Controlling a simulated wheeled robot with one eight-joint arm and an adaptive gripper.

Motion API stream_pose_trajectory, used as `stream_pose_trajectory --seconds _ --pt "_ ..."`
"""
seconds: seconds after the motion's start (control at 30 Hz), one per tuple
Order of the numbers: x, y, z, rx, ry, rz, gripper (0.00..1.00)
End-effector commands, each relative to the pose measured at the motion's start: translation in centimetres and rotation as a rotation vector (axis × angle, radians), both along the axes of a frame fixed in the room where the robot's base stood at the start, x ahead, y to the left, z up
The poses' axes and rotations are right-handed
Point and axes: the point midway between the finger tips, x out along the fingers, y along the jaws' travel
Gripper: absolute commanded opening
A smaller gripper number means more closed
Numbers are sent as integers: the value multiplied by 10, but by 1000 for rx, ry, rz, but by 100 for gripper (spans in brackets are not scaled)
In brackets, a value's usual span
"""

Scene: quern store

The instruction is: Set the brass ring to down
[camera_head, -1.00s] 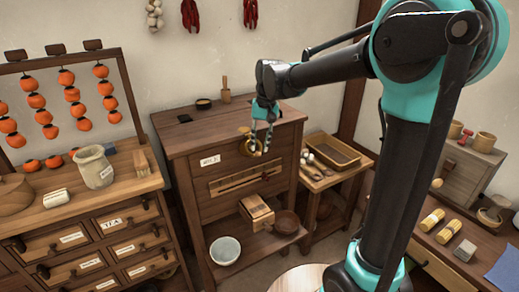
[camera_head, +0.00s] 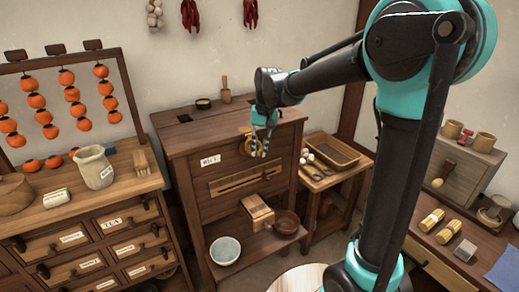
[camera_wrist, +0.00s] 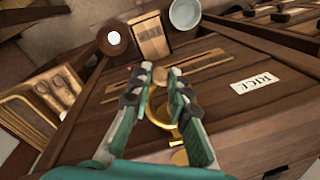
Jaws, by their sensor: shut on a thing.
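The brass ring (camera_head: 244,143) is on the front of the dark wooden rice chest (camera_head: 215,180), right of its paper label. In the wrist view, gold curves of the ring (camera_wrist: 158,113) show between my fingers, and a round brownish knob (camera_wrist: 160,76) sits between the fingertips. My gripper (camera_head: 258,150) reaches down in front of the chest; in the wrist view its fingertips (camera_wrist: 159,80) are shut on this ring part. The fingers hide much of the ring, so its exact setting is hard to tell.
A slotted panel (camera_head: 245,181) lies below the ring. A wooden box (camera_head: 257,212), a brown bowl (camera_head: 286,222) and a pale bowl (camera_head: 225,250) stand lower down. A side table with a tray (camera_head: 333,151) is close on the right. The drawer cabinet (camera_head: 90,245) is left.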

Motion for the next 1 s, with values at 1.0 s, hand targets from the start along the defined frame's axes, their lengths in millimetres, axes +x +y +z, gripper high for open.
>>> stream_pose_trajectory --seconds 1.0 --pt "16 9 -37 300 -448 -2 0"
